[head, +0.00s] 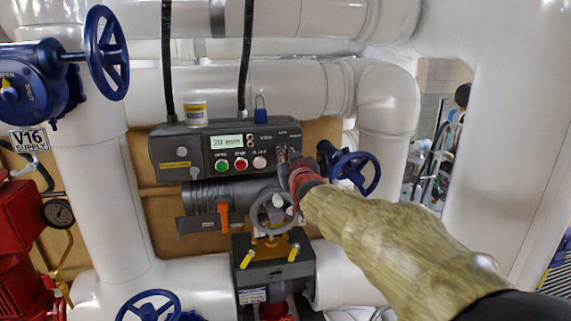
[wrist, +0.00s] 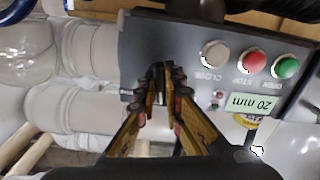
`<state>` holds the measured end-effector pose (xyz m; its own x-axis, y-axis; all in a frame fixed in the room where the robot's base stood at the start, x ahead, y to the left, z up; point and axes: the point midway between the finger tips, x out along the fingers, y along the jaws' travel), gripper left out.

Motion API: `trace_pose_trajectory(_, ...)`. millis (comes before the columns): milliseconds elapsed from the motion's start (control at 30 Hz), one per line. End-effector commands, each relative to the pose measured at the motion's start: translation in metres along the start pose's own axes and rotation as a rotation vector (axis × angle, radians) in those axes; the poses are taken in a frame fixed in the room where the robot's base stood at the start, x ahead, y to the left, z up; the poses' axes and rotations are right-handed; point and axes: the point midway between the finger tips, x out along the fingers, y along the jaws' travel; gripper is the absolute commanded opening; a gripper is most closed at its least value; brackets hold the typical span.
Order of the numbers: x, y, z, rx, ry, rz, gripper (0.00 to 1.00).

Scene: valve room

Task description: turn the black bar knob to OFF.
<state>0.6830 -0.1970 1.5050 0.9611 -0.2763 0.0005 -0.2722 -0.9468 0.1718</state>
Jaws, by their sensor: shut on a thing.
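The dark grey control box (head: 200,141) hangs among white pipes and carries a green display reading "20 mm". My gripper (head: 287,160) is at the right end of its front face. In the wrist view my gripper (wrist: 160,80) has its yellow and black fingers closed together at the panel, shut on a small dark thing between the tips. That is where the black bar knob (wrist: 159,68) sits; the fingers cover most of it, and its pointing direction and labels cannot be read.
Green (head: 222,165), red (head: 241,163) and whitish (head: 260,162) buttons sit left of my gripper. A blue handwheel (head: 357,172) stands close on the right. An orange lever (head: 224,215) and a grey handwheel (head: 272,212) are below. A blue padlock (head: 260,114) stands on top.

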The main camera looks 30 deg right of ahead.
Motion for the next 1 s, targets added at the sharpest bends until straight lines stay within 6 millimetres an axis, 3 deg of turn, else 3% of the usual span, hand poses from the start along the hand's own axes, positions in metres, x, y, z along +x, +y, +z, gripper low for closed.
trace_pose_trajectory(333,0.0002,-0.0002,0.0022,0.146,-0.002,0.0,0.0)
trace_pose_trajectory(900,0.0003,-0.0001,0.0012,0.173,-0.002,0.0,0.0)
trace_pose_trajectory(933,0.0003,-0.0001,0.0012,0.173,-0.002,0.0,0.1)
trace_pose_trajectory(1000,0.0003,-0.0001,0.0011,0.173,-0.002,0.0,0.14)
